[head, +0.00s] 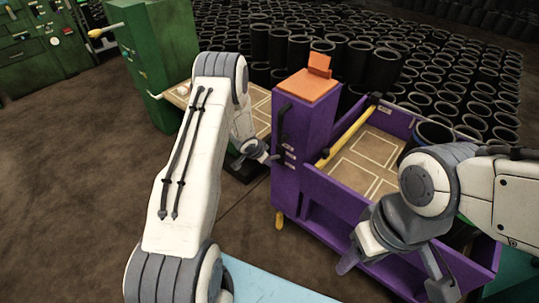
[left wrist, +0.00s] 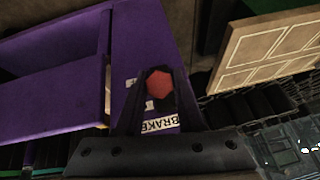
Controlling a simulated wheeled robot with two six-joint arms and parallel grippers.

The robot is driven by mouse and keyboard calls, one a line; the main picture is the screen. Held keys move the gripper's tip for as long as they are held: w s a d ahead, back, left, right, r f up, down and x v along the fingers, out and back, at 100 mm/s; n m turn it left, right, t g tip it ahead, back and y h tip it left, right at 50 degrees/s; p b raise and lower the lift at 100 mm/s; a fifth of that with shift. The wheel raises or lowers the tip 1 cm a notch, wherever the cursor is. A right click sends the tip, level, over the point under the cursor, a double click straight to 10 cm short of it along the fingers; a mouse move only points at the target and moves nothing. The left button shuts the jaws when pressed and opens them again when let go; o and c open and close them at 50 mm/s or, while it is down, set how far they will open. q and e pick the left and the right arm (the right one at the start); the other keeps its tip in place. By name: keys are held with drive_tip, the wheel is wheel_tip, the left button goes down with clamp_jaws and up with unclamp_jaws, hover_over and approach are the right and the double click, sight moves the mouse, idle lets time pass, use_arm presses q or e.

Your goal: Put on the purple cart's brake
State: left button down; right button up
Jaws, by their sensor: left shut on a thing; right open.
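The purple cart (head: 300,190) stands right of centre in the head view, with an orange top on its tall left post. A red hexagonal knob (left wrist: 159,84) shows in the left wrist view, beside a white label reading BRAKE (left wrist: 160,124). My left gripper (head: 270,160) is at the left face of the cart's post. In the left wrist view its dark fingers (left wrist: 160,78) stand on both sides of the red knob and are shut on it. In the head view the knob is hidden. My right gripper (head: 392,272) is open and empty in front of the cart's low front panel.
A yellow bar (head: 346,137) crosses the cart above its panelled tray. A black handle (head: 283,120) is on the post. Many black sleeves (head: 420,62) stand behind. A green cabinet (head: 160,45) stands back left. Brown floor at left is clear.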

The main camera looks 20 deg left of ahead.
use_arm(q)
drive_tip(key=shift+w, duration=0.1)
idle(0.3)
drive_tip(key=c, duration=0.5)
unclamp_jaws()
drive_tip(key=p+v, duration=0.1)
drive_tip(key=v, duration=0.9)
drive_tip(key=shift+r, duration=0.3)
